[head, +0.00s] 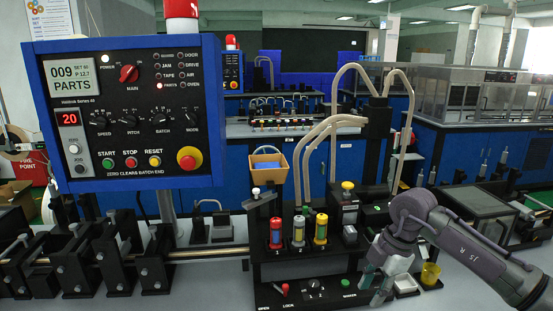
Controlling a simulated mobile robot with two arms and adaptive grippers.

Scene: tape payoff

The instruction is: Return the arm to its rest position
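My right arm (466,253) reaches in from the lower right, grey and jointed. My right gripper (374,287) points down over the right end of the black machine base (300,270), near its front edge. Whether the fingertips touch the base cannot be told. My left gripper is not in view.
A blue control panel (128,115) reading "009 PARTS" stands at the left. Black clamps on a rail (205,253) run below it. A clear-topped box (478,205) stands behind my arm. Bare bench (200,290) shows at front left.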

